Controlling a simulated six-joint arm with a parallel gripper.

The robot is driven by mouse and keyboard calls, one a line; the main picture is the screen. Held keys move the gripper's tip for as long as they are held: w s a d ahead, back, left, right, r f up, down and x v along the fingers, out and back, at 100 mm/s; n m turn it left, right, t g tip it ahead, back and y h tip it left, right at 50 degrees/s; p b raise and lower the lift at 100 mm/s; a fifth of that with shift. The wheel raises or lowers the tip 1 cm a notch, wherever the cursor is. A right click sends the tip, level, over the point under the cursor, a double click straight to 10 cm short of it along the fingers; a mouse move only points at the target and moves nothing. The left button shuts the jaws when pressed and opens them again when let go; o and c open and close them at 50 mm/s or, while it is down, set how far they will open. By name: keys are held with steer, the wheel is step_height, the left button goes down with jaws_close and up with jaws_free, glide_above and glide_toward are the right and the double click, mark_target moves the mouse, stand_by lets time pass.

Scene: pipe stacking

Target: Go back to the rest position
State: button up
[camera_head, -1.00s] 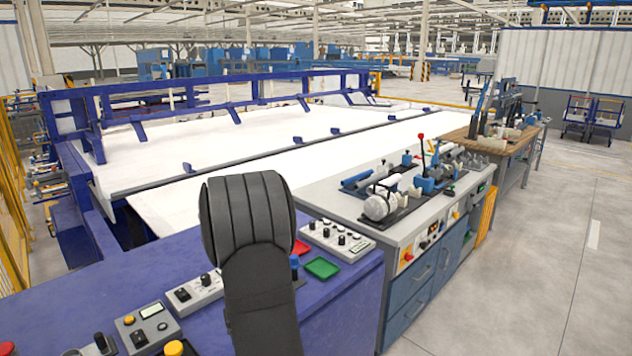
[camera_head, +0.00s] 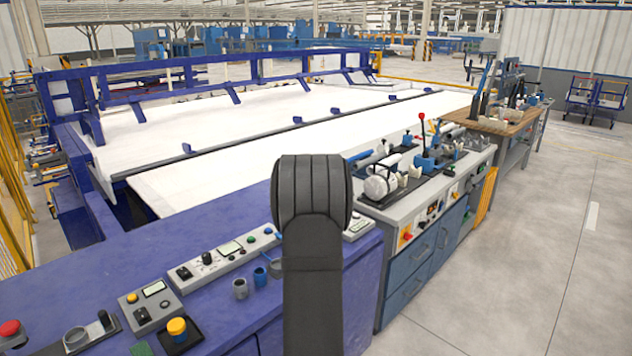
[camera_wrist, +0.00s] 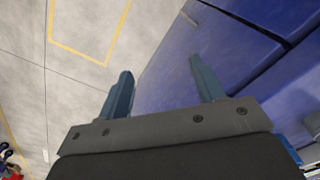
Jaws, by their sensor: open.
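My gripper (camera_wrist: 161,66) shows in the wrist view with its two blue-grey fingers wide apart. It is open and nothing is between the fingers. It points down past the blue bench side (camera_wrist: 240,55) with grey floor on the left.
A button box (camera_head: 150,306), a yellow button (camera_head: 177,327) and a red button (camera_head: 10,329) are at front left. A grey workbench (camera_head: 400,228) with tools adjoins on the right. Open floor (camera_head: 520,260) lies beyond it.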

steer(key=shift+w+a+r, duration=0.25)
steer(key=shift+a, duration=0.4)
steer(key=shift+w+a+r, duration=0.2)
steer(key=shift+a+r, duration=0.05)
steer(key=shift+a, duration=0.35)
steer(key=shift+d, duration=0.1)
steer(key=s+a+r+n, duration=0.1)
steer(key=a+r+n, duration=0.1)
steer(key=a, duration=0.5)
steer(key=a+r+n, duration=0.2)
steer(key=a+r, duration=0.1)
steer(key=a, duration=0.3)
steer(key=shift+s+a+r, duration=0.25)
steer(key=shift+s+a, duration=0.15)
